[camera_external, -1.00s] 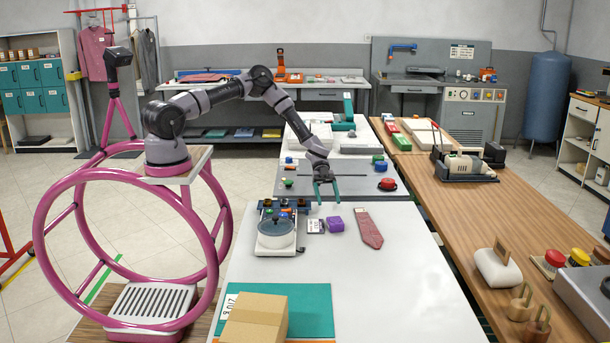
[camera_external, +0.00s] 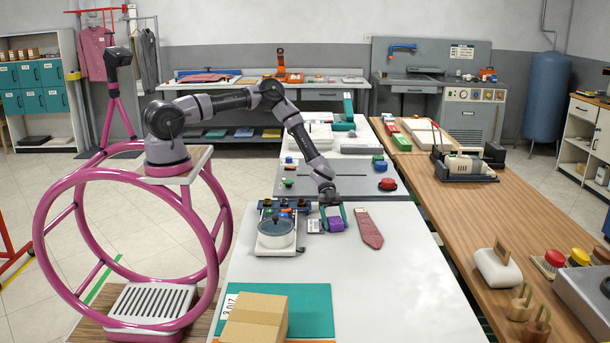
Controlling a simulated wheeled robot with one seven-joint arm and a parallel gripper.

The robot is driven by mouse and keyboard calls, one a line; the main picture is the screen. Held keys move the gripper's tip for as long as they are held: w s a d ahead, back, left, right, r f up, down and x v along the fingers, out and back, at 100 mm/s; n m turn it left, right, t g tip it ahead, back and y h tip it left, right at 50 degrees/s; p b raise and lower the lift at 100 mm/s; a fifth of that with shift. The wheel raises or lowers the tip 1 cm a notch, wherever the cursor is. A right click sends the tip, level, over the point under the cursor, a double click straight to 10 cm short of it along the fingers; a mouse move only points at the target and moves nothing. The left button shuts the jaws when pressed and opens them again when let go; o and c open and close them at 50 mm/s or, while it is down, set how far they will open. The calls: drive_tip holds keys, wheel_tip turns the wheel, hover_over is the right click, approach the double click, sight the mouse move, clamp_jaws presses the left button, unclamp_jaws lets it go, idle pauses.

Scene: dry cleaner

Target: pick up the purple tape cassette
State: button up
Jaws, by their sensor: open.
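The purple tape cassette (camera_external: 336,224) lies on the white table (camera_external: 380,290), between a small black-and-white card-like item (camera_external: 315,226) and a red patterned tie (camera_external: 369,230). My gripper (camera_external: 335,219) points down over the cassette with its teal fingers apart, one on the left side and one on the right side. The fingers are open around the cassette. Whether they touch it is too small to tell.
A scale with a round glass-like pot (camera_external: 276,232) stands just left of the cassette. A cardboard box (camera_external: 255,318) sits on a teal mat (camera_external: 305,300) at the front. The white table right of the tie is clear. A wooden counter (camera_external: 470,220) runs along the right.

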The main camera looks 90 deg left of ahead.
drive_tip(key=c, duration=1)
